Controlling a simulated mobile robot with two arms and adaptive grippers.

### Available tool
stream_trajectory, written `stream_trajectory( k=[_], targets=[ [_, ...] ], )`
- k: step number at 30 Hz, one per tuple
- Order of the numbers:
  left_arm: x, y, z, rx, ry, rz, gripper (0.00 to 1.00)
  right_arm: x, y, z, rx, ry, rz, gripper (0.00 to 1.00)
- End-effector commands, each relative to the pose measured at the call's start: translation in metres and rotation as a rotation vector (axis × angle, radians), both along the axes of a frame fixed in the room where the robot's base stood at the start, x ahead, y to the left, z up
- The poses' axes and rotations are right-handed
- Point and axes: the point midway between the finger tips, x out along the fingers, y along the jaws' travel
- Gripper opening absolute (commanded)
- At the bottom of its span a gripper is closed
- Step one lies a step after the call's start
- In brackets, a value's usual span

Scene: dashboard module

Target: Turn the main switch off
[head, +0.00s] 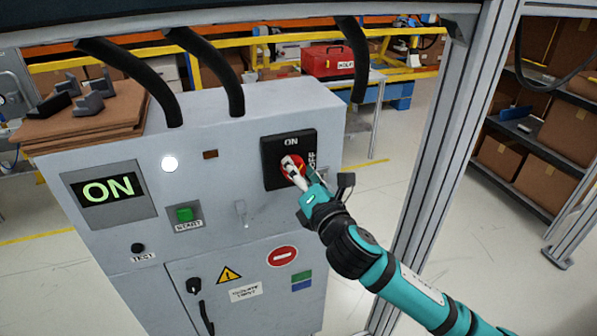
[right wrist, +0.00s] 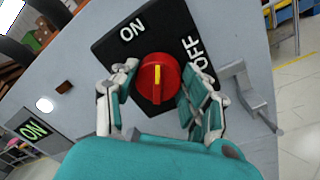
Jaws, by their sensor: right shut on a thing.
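The main switch is a red round knob (right wrist: 160,78) with a yellow pointer, on a black plate (head: 270,172) marked ON at the top and OFF at its right side. In the right wrist view the pointer stands upright in the picture, slightly turned from ON towards OFF. My right gripper (head: 293,170) is shut on the knob, with one finger on each side in the right wrist view (right wrist: 150,90). It partly hides the knob in the head view. The display (head: 108,190) reads ON in green. My left gripper is not in view.
The grey cabinet also carries a lit white lamp (head: 170,163), a green button (head: 184,214) and a small black knob (head: 138,248). A grey bracket (right wrist: 247,95) stands out right of the switch plate. A metal frame post (head: 440,140) rises to the right.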

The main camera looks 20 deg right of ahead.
Motion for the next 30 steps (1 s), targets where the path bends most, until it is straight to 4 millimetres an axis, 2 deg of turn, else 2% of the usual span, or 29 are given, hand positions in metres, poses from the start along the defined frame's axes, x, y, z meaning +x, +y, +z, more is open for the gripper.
stream_trajectory(
  k=[18,30],
  targets=[
    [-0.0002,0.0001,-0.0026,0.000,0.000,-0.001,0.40,0.0000,-0.0003,-0.0044,0.588,0.023,-0.002,0.14],
    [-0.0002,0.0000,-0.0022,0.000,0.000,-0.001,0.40,0.0001,0.0002,-0.0059,0.884,0.033,-0.003,0.14]
  ],
)
